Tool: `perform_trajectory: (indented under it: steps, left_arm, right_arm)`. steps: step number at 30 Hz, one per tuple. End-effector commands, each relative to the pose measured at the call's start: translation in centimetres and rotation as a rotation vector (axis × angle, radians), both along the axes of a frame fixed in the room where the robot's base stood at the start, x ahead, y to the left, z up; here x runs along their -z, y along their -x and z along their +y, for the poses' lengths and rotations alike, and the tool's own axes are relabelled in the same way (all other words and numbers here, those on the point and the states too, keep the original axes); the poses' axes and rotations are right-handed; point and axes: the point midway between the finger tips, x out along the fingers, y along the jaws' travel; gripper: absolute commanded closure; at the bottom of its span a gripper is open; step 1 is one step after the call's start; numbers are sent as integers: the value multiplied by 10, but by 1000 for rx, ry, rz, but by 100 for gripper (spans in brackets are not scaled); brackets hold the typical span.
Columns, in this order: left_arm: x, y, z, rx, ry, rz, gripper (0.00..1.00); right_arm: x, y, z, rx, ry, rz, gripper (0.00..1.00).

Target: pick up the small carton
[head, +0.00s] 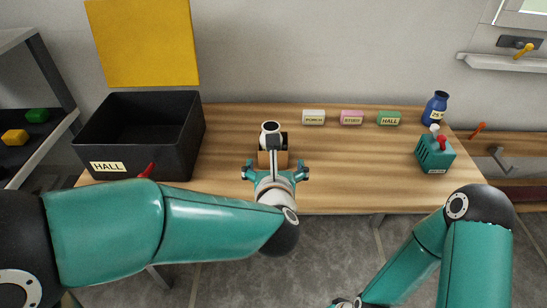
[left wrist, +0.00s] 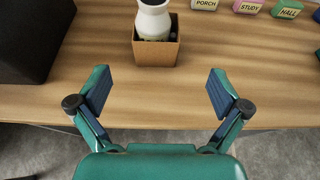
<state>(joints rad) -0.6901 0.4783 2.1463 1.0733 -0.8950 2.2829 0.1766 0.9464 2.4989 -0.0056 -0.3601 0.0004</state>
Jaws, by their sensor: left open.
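The small carton (left wrist: 155,52) is an open-topped brown box near the table's front edge, with a white bottle-like thing (left wrist: 153,20) standing in it. In the head view the carton (head: 264,158) is partly hidden behind my left gripper (head: 275,172). In the left wrist view my left gripper (left wrist: 160,88) is open and empty, its fingers spread on the near side of the carton, which lies ahead between their lines. My right gripper (head: 346,302) barely shows at the bottom edge of the head view, away from the table; its fingers cannot be made out.
A black bin (head: 190,165) labelled HALL stands at the table's left. Labelled blocks, white (head: 313,116), pink (head: 351,117) and green (head: 389,118), line the back. A blue bottle (head: 436,107) and a teal box (head: 435,158) stand right. The table (head: 350,170) is bare between.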

Motion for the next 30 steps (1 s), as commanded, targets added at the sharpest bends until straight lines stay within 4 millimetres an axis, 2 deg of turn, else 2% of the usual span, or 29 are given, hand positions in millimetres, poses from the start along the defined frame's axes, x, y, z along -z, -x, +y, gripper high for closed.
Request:
perform_trajectory:
  steps: [6,12,20,30]
  left_arm:
    - [19,-44,2,-5,-1,4,0]
    - [32,-78,1,-4,-2,3,0]
    - [38,-94,2,-1,-2,2,0]
    - [51,-134,5,-2,-2,3,0]
  right_arm:
    - [-4,0,0,0,0,0,0]
    - [-7,0,0,0,0,0,0]
    - [-9,0,0,0,0,0,0]
    - [-19,0,0,0,0,0,0]
